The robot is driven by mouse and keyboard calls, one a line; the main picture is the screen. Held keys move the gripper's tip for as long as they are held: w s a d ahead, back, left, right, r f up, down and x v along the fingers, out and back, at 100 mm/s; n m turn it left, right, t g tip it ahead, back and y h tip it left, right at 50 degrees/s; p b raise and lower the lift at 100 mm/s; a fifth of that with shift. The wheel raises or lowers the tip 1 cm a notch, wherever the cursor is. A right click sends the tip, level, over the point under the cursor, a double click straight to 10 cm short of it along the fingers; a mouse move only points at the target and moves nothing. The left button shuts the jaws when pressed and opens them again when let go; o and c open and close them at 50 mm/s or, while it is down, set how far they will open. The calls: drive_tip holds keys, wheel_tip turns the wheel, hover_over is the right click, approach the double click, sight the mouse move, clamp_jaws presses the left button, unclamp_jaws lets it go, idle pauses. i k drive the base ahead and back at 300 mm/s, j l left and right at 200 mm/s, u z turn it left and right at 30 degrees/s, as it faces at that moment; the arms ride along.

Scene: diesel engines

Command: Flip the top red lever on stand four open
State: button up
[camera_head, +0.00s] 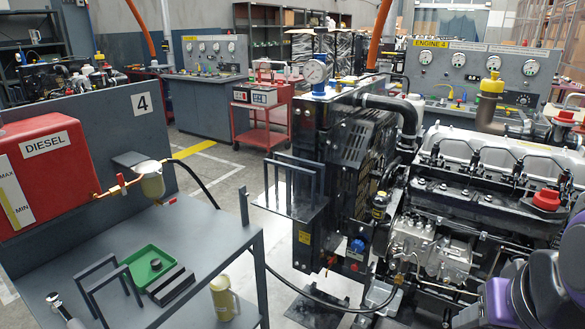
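The grey stand marked with a "4" placard (142,104) is at the left. A red tank labelled DIESEL (45,168) is fixed to its panel. A small red lever (121,181) sits on the brass fitting between the tank and a cream filter bowl (151,183). It looks set across the pipe line, but it is too small to tell its exact angle. Other small red parts, possibly levers (331,262), show low on the engine frame. My gripper is not in view; only purple and black links of my arm show at the lower right, well away from the red lever.
A black hose runs from the filter to the engine (480,190) at right. A red trolley (262,112) stands behind; open floor lies beside it.

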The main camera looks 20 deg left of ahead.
sight(123, 191)
drive_tip(key=u, duration=1.95)
drive_tip(key=i+l, duration=0.2)
drive_tip(key=l, duration=0.15)
drive_tip(key=i+l, duration=0.2)
drive_tip(key=l, duration=0.15)
drive_tip(key=i+l, duration=0.2)
drive_tip(key=l, duration=0.15)
drive_tip(key=k+l+z, duration=0.1)
drive_tip(key=k+l, duration=0.3)
drive_tip(key=i+j+u, duration=0.1)
drive_tip(key=i+j, duration=0.2)
drive_tip(key=i, duration=0.2)
